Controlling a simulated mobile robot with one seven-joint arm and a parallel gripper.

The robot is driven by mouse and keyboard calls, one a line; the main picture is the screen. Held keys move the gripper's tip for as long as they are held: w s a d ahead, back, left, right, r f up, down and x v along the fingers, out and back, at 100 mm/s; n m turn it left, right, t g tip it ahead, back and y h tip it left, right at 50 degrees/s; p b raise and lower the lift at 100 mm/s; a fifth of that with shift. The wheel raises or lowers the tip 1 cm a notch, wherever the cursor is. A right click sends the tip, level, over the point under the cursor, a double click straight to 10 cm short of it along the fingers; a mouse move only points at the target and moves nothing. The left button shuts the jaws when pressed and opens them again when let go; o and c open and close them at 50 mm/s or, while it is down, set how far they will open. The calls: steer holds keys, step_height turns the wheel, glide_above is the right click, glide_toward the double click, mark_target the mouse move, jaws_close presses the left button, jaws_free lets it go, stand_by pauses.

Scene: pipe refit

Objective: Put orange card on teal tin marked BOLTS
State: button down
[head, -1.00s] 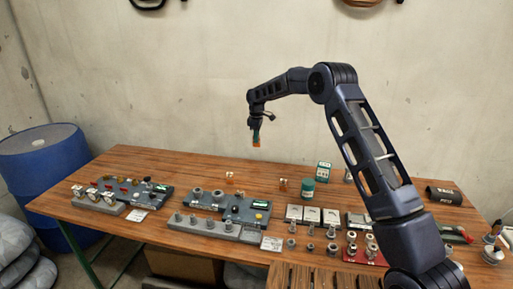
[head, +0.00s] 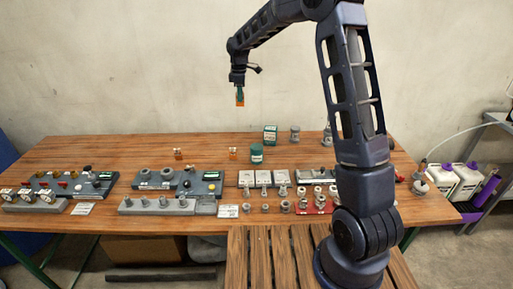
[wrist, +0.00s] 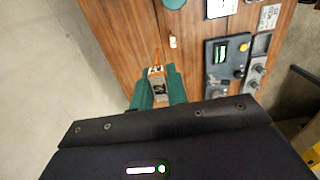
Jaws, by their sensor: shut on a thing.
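My gripper (head: 240,92) is shut on a small orange card (head: 240,101), high above the back of the wooden table. In the wrist view the orange card (wrist: 157,85) stands between the two teal fingers, with a dark mark on its pale face. A round teal tin (head: 257,154) stands on the table below and slightly right of my gripper; its label is too small to read. A teal round top, likely this tin (wrist: 174,3), shows cut off at the top edge of the wrist view. The card and tin are well apart.
A green box (head: 271,135) stands behind the tin. Two small orange-and-white pieces (head: 233,154) (head: 178,154) stand to its left. Grey fixture panels (head: 180,183) and pale plates (head: 248,179) fill the front. The table's back left is clear.

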steer(key=s+d+r, duration=0.2)
steer(key=s+d, duration=0.3)
steer(key=d, duration=0.2)
glide_above(257, 146)
step_height(257, 146, down, 20)
steer(key=shift+a+f, duration=0.1)
steer(key=shift+f, duration=0.15)
steer(key=shift+f, duration=0.1)
steer(key=c, duration=1.4)
jaws_free()
